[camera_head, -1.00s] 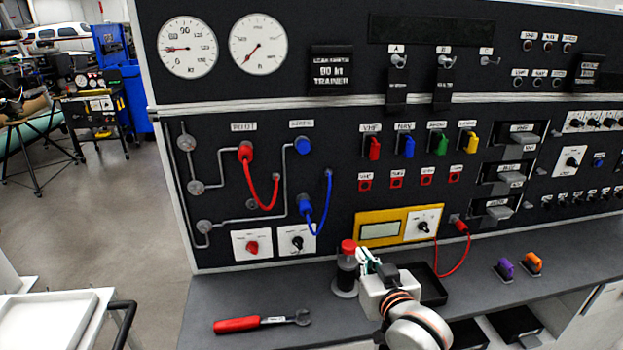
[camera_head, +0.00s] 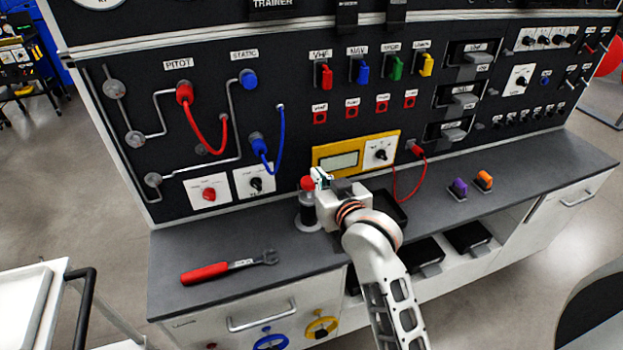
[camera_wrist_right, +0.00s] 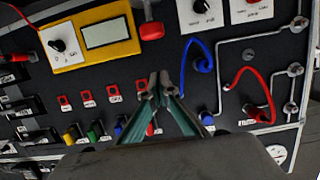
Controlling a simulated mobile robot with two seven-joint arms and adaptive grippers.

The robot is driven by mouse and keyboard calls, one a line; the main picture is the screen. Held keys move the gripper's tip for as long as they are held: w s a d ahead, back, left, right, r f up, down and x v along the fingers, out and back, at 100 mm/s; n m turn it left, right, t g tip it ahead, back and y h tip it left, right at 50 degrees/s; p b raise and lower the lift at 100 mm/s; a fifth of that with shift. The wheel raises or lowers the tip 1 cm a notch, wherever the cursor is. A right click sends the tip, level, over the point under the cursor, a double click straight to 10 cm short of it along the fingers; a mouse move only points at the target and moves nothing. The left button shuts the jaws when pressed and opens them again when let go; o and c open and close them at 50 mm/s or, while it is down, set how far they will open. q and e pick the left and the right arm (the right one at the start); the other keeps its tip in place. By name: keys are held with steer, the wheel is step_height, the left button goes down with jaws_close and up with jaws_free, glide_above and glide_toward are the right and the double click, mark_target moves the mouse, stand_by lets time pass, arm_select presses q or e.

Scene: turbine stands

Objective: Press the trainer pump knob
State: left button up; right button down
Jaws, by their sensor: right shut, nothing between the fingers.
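The pump knob is a red cap (camera_head: 307,183) on a dark upright cylinder with a pale round base, standing on the grey bench. What looks like the same red cap shows near the top of the right wrist view (camera_wrist_right: 151,30), apart from the fingers. My right gripper (camera_head: 318,176) is just right of the red cap and slightly above it in the head view; whether they touch there cannot be told. In the wrist view its greenish fingers (camera_wrist_right: 160,88) are shut with nothing between them. My left gripper is not in view.
A red-handled wrench (camera_head: 230,267) lies on the bench's left part. The black trainer panel (camera_head: 290,130) with red and blue hoses stands behind. A yellow display unit (camera_head: 340,160) is close behind the knob. Purple (camera_head: 459,188) and orange (camera_head: 484,181) items sit to the right.

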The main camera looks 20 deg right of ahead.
glide_above(309, 183)
steer(key=s, duration=0.1)
steer(key=f, duration=0.4)
steer(key=shift+d+f, duration=0.2)
steer(key=shift+f, duration=0.4)
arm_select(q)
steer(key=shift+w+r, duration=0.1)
